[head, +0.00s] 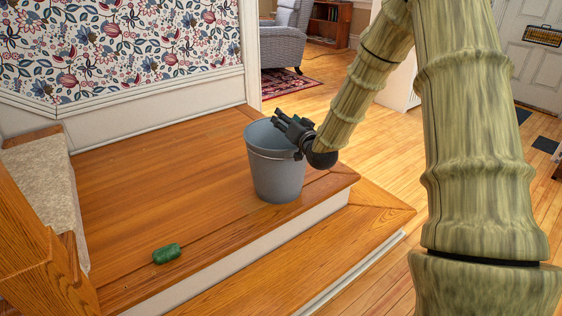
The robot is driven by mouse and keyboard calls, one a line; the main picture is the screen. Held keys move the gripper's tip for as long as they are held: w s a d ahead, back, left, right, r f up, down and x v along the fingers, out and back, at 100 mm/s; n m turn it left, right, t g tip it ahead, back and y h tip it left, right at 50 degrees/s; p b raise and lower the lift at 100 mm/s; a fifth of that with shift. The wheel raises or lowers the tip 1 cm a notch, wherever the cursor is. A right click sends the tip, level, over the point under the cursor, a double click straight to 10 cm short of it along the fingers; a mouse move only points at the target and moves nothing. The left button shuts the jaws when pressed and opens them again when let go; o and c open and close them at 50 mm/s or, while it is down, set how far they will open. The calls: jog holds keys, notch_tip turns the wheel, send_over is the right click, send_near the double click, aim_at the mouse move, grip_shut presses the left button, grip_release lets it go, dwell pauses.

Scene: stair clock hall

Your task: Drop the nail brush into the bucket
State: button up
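A grey bucket (275,175) stands upright on the wooden landing, near its front right edge. A small green object with rounded ends (166,253), which looks like the nail brush, lies on the landing to the front left of the bucket, apart from it. My gripper (284,122) is dark and reaches in from the right over the bucket's rim, its fingers pointing left above the opening. It is too small and dark to tell whether its fingers are apart or hold anything. The bucket's inside is mostly hidden.
The landing (150,180) is bare between bucket and green object. A lower wooden step (340,245) runs along its front. A patterned wall (120,50) stands behind. Carpeted stairs (45,180) and a wooden post are at left. A grey armchair (284,45) stands beyond.

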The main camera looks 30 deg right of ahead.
jog(key=s+a, duration=0.1)
jog(key=s, duration=1)
jog(key=shift+a, duration=0.3)
jog(key=shift+s+f, duration=0.1)
jog(key=s+a+f+n+g+y, duration=0.1)
jog(key=s+a+f+g, duration=0.3)
jog(key=f, duration=0.6)
jog(key=s+a+f+n+g, duration=0.25)
jog(key=a+f, duration=0.35)
jog(key=f, duration=0.3)
jog(key=s+a+f+g+y, duration=0.15)
jog(key=s+a+f, duration=0.25)
jog(key=f, duration=0.6)
jog(key=s+a+f+n+g, duration=0.1)
jog(key=s+a+f+g, duration=0.25)
jog(key=s+f, duration=0.4)
jog(key=s+a+f+n+g, duration=0.1)
jog(key=s+a+f+g, duration=0.3)
jog(key=s, duration=0.7)
jog(key=s+a+f+n+g, duration=0.1)
jog(key=s+a+f+g, duration=0.1)
jog(key=s+a+f, duration=0.55)
notch_tip(320, 180, up, 38)
jog(key=s+d+p, duration=0.2)
jog(key=p, duration=3.3)
jog(key=shift+s+d+f+p, duration=0.2)
jog(key=shift+s+d+p, duration=0.1)
jog(key=shift+p, duration=0.1)
